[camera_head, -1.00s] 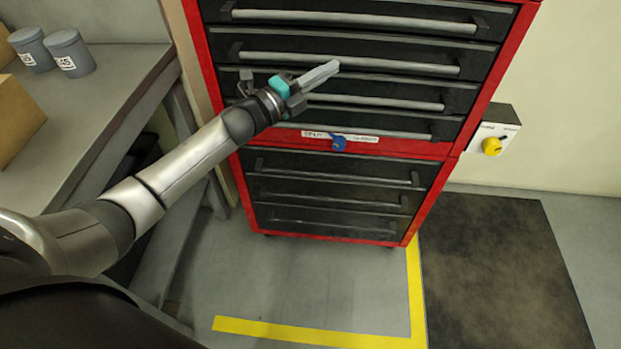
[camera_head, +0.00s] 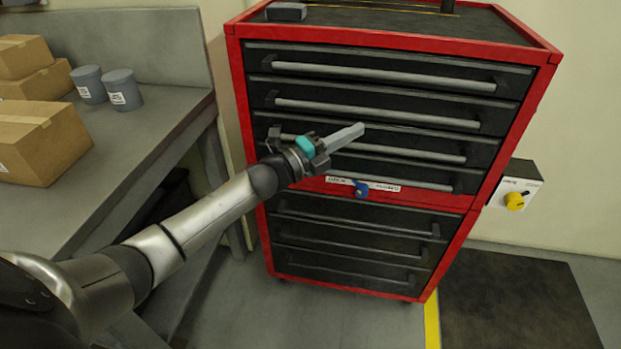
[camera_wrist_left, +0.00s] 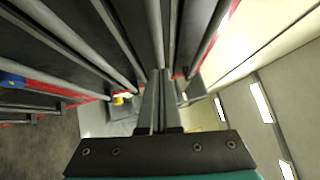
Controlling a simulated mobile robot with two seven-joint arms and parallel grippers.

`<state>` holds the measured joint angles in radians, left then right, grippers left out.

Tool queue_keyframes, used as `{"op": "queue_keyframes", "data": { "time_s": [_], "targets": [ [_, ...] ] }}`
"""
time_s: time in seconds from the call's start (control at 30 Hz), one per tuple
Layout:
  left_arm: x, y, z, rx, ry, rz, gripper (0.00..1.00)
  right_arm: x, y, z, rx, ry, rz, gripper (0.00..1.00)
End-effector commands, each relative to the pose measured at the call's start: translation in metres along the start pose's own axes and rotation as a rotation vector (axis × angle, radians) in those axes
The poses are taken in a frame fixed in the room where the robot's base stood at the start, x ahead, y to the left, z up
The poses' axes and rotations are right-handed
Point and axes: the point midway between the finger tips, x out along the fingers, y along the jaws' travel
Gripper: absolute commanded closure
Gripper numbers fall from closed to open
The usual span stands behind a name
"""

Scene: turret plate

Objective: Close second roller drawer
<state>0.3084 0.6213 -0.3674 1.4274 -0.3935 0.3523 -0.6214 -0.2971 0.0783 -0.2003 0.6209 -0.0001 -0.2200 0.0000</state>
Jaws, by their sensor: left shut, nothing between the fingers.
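The red and black roller cabinet (camera_head: 240,90) stands upright in the head view, with several black drawers and long grey bar handles. The second drawer's handle (camera_head: 430,119) is the second bar from the top. All the fronts look about flush; I cannot tell whether the second drawer stands slightly out. My left gripper (camera_head: 358,129) is shut and empty in front of the cabinet. Its tips appear between the second and third handles; contact is unclear. In the left wrist view the shut fingers (camera_wrist_left: 160,75) point along the drawer fronts beside several handles. The right gripper is not in view.
A grey workbench (camera_head: 150,140) with cardboard boxes (camera_head: 50,145) and two grey tubs (camera_head: 123,90) stands at the left. A wall switch box with a yellow knob (camera_head: 515,201) is right of the cabinet. A dark mat (camera_head: 520,300) lies on the clear floor there.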

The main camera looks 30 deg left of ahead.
Motion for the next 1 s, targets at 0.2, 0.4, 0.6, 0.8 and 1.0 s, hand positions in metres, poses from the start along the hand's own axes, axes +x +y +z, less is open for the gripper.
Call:
{"op": "queue_keyframes", "data": {
  "time_s": [0.2, 0.4, 0.6, 0.8, 1.0],
  "targets": [
    [-0.037, 0.001, -0.001, 0.0, 0.002, 0.004, 1.0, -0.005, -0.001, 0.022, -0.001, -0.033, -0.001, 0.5],
    [-0.067, 0.002, -0.002, -0.002, 0.003, 0.004, 1.0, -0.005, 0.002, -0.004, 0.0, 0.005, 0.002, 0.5],
    [-0.089, 0.001, -0.002, -0.001, 0.004, 0.003, 1.0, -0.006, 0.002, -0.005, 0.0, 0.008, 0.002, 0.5],
    [-0.099, 0.001, -0.002, 0.0, 0.005, 0.001, 1.0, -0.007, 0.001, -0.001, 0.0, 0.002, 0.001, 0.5],
    [-0.101, 0.003, -0.001, -0.007, 0.0, 0.006, 1.0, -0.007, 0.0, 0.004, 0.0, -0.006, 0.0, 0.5]
  ]
}}
